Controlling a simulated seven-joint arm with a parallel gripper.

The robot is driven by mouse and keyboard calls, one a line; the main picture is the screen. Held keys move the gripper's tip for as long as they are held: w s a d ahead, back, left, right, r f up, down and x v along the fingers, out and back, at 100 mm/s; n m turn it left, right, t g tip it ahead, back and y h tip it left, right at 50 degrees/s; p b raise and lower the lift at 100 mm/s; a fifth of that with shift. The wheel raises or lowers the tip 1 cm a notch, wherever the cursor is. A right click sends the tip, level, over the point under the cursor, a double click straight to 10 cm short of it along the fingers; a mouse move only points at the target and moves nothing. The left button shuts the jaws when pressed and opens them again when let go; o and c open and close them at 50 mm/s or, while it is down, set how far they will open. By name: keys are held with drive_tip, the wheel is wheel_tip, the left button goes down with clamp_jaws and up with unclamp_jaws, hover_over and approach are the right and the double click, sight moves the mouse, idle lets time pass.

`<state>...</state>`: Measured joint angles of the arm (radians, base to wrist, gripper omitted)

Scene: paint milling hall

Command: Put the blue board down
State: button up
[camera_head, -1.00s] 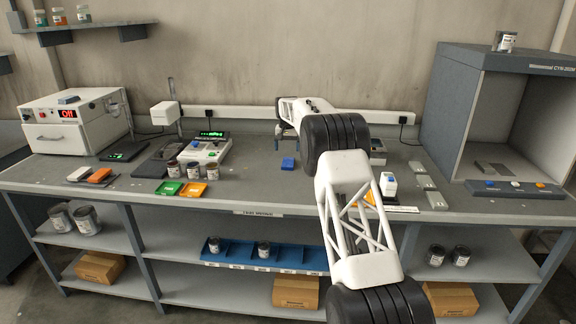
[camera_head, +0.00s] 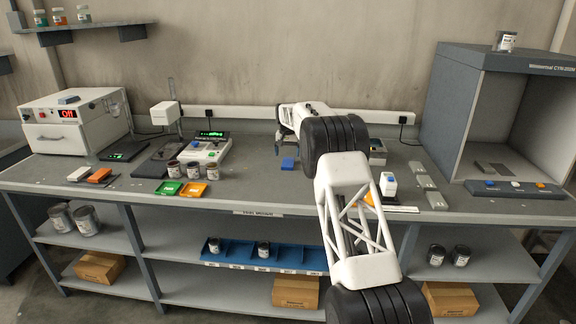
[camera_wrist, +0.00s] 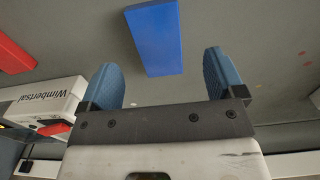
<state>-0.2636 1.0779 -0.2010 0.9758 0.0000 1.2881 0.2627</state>
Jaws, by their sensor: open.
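The blue board (camera_head: 288,163) lies flat on the grey workbench, left of my arm's wrist in the head view. It also shows in the wrist view (camera_wrist: 155,38), just beyond my fingertips and lined up with the space between them. My gripper (camera_wrist: 163,75) is open, with two blue-padded fingers and nothing between them. In the head view my gripper (camera_head: 279,147) is small and partly hidden by my arm, close to the board on its wall side.
Orange (camera_head: 192,190) and green (camera_head: 168,188) trays and several small cans (camera_head: 191,171) stand to the left. A white device (camera_wrist: 45,103) and a red piece (camera_wrist: 14,54) sit left in the wrist view. Bench between board and front edge (camera_head: 255,190) looks clear.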

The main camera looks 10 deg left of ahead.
sight(288, 163)
drive_tip(key=shift+d+f, duration=0.1)
drive_tip(key=shift+f, duration=2.45)
drive_tip(key=c, duration=1.1)
drive_tip(key=shift+r, duration=0.15)
drive_tip(key=shift+s+r, duration=0.1)
drive_tip(key=shift+r, duration=1.55)
drive_tip(key=shift+s+d+r, duration=0.25)
drive_tip(key=shift+s+d, duration=0.45)
drive_tip(key=shift+s, duration=1.85)
drive_tip(key=shift+s+d+r, duration=0.2)
drive_tip(key=shift+s+d, duration=0.45)
drive_tip(key=shift+s, duration=1.95)
drive_tip(key=shift+s+d+r, duration=0.25)
drive_tip(key=shift+s+d, duration=0.45)
drive_tip(key=shift+s, duration=1.85)
